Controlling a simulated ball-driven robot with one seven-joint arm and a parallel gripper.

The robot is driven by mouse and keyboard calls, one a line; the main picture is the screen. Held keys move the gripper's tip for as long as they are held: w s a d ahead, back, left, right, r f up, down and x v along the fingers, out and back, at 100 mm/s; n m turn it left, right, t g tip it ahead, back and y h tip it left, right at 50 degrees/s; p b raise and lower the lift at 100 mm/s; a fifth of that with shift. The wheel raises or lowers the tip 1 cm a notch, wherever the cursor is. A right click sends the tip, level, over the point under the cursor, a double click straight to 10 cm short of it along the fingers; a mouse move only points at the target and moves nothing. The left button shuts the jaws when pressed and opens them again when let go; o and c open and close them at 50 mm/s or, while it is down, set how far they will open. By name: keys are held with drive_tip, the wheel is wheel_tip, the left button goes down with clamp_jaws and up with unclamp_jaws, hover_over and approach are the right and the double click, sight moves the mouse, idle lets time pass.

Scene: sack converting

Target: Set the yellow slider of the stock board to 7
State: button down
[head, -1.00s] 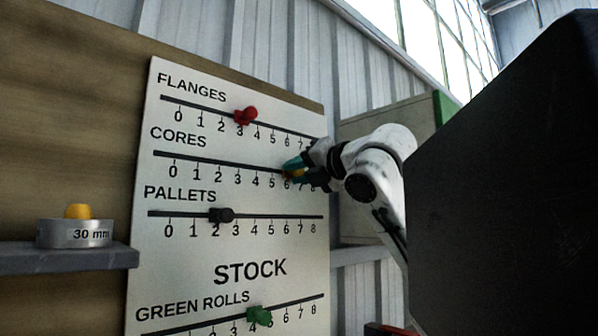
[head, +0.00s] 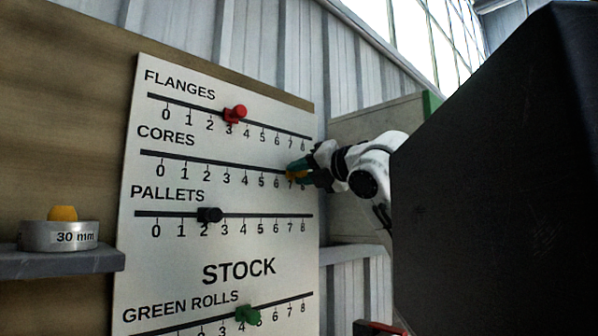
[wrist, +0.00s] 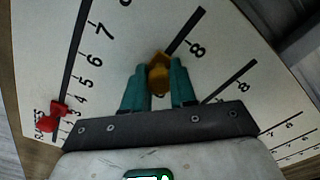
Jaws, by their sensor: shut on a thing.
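The white stock board (head: 238,240) stands upright against a brown panel. The yellow slider (head: 294,170) is on the CORES row, close to the 7 mark; its exact setting is partly hidden by my fingers. My gripper (head: 298,168) reaches in from the right and is shut on the yellow slider. In the wrist view the yellow slider (wrist: 158,72) sits between the two teal fingertips of my gripper (wrist: 158,80), with the 8 of its row just beyond it.
The red FLANGES slider (head: 235,114) is near 3, the black PALLETS slider (head: 210,215) near 2. The green slider (head: 247,315) sits on the GREEN ROLLS row. At left, a shelf (head: 70,262) holds a 30 mm ring (head: 45,237) with a yellow piece on top.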

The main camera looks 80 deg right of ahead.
drive_tip(key=c, duration=0.9)
unclamp_jaws()
drive_tip(key=shift+s+a, duration=0.1)
drive_tip(key=b+v, duration=0.2)
drive_tip(key=v, duration=0.8)
drive_tip(key=shift+s+a+b, duration=0.2)
drive_tip(key=shift+b, duration=0.2)
